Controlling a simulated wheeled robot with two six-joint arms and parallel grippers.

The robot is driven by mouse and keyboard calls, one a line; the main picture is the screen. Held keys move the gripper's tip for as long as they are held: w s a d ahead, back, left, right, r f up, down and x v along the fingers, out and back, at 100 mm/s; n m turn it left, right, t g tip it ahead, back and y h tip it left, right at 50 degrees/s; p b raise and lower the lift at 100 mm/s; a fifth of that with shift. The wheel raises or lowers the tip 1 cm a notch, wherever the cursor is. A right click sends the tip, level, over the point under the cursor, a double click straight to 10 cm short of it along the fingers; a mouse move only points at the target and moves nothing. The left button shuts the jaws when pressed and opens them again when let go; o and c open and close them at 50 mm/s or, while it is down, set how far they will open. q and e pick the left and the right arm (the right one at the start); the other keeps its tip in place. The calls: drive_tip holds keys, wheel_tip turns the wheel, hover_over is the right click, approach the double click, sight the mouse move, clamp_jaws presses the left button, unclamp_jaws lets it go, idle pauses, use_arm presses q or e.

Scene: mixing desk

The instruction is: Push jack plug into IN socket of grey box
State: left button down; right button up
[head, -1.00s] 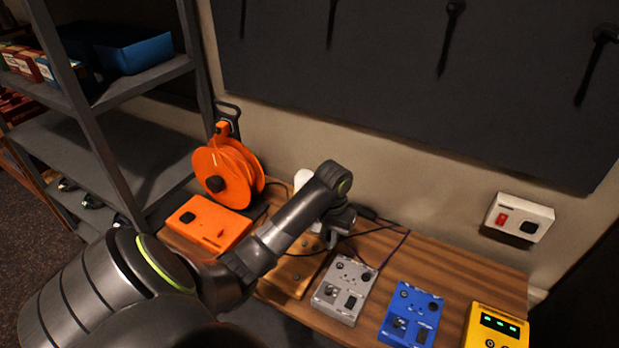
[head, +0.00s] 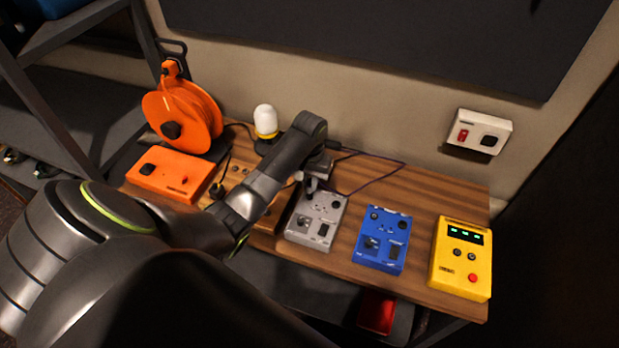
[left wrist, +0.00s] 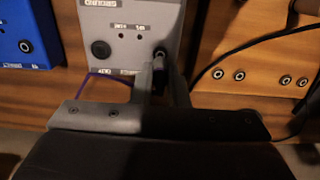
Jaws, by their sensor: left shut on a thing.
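The grey box (head: 318,218) lies on the wooden desk, and its top face also shows in the left wrist view (left wrist: 128,20). My left gripper (head: 312,184) is at the box's back edge. In the left wrist view, my left gripper (left wrist: 160,78) is shut on a dark jack plug (left wrist: 160,58), whose tip is at the box's edge on the right. I cannot tell how far the plug is in the socket, as fingers and plug cover it. A purple cable (head: 372,188) runs over the desk behind the box. My right gripper is not in view.
A blue box (head: 384,238) and a yellow box (head: 462,258) stand to the right. A wooden panel with sockets (left wrist: 262,65), an orange box (head: 172,174) and an orange cable reel (head: 185,115) are to the left. A white-and-yellow lamp-like object (head: 265,121) stands behind.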

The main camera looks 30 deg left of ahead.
use_arm(q)
drive_tip(key=shift+f+p, duration=0.3)
idle(0.9)
drive_tip(key=shift+s+p, duration=0.1)
drive_tip(key=shift+p, duration=0.4)
idle(0.5)
drive_tip(key=shift+p, duration=0.45)
drive_tip(key=shift+f, duration=0.25)
idle(0.7)
drive_tip(key=c, duration=1.4)
unclamp_jaws()
